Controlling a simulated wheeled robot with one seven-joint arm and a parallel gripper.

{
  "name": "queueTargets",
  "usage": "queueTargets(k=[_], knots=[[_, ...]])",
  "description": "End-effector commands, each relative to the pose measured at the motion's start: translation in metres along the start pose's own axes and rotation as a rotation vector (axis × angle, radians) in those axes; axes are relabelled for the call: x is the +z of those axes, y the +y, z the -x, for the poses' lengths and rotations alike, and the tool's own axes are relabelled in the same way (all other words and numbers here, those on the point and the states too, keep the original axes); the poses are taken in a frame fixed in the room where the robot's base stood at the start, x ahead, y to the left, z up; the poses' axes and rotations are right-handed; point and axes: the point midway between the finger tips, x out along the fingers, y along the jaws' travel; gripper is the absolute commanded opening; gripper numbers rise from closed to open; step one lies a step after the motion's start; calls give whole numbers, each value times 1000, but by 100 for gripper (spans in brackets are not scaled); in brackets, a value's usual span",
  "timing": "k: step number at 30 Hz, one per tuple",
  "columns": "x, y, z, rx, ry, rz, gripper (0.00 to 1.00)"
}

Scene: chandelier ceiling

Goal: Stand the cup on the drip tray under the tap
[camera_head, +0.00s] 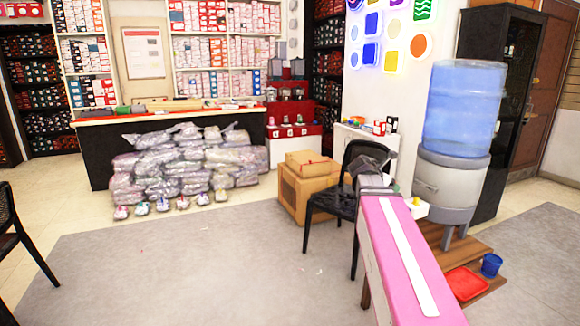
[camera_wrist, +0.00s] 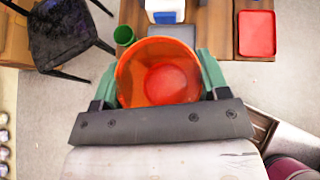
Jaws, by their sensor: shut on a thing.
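An orange cup (camera_wrist: 125,82), seen from above with its open mouth up, is between the green fingers of my gripper (camera_wrist: 159,78). My gripper is shut on its sides. A grey flat piece (camera_wrist: 172,33), which looks like the drip tray, lies just beyond the cup, partly hidden by it. The water dispenser (camera_head: 447,190) with a blue bottle stands on the right in the head view. A white tap-like part with a yellow top (camera_head: 415,208) sticks out to its left. The held cup does not show clearly in the head view.
A red tray (camera_head: 467,283) and a blue cup (camera_head: 491,265) are near the dispenser's foot. The wrist view shows a green cup (camera_wrist: 124,36) left of the grey piece and a white-and-blue object (camera_wrist: 165,12) behind it. A black chair (camera_head: 333,200) stands left of my arm.

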Motion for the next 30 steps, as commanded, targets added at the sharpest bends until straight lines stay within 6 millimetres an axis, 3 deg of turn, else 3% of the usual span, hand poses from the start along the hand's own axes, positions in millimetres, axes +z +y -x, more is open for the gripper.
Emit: queueTargets(k=[1, 6, 13, 19, 30], knots=[[-2, 8, 25, 79, -2, 48, 40], [-3, 40, 88, 307, -2, 202, 40], [-5, 63, 152, 514, -1, 346, 40], [-6, 71, 177, 589, 2, 402, 40], [-6, 72, 180, 598, 2, 410, 40]])
